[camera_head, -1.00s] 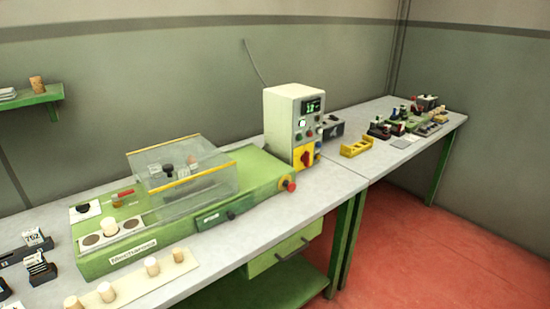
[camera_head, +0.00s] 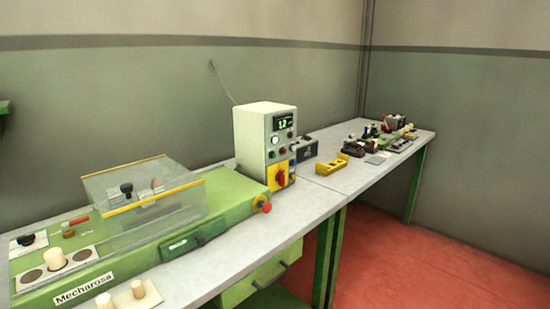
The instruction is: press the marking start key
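A cream control box (camera_head: 252,140) stands at the back of the green machine (camera_head: 225,192). Its front has a lit green display (camera_head: 283,123), a bright white lit key (camera_head: 274,140) below it, and small dark, red and green buttons. A red rotary switch on a yellow plate (camera_head: 280,178) sits lower down. The key labels are too small to read, so I cannot tell which one is the marking start key. Neither of my grippers is in view.
A clear guard (camera_head: 145,198) with yellow edges covers the machine's middle. A red stop button (camera_head: 265,207) sticks out at its right end. Cork stoppers (camera_head: 138,289) stand at the front left. A yellow holder (camera_head: 332,164) lies on the grey bench (camera_head: 335,185). Red floor is clear at right.

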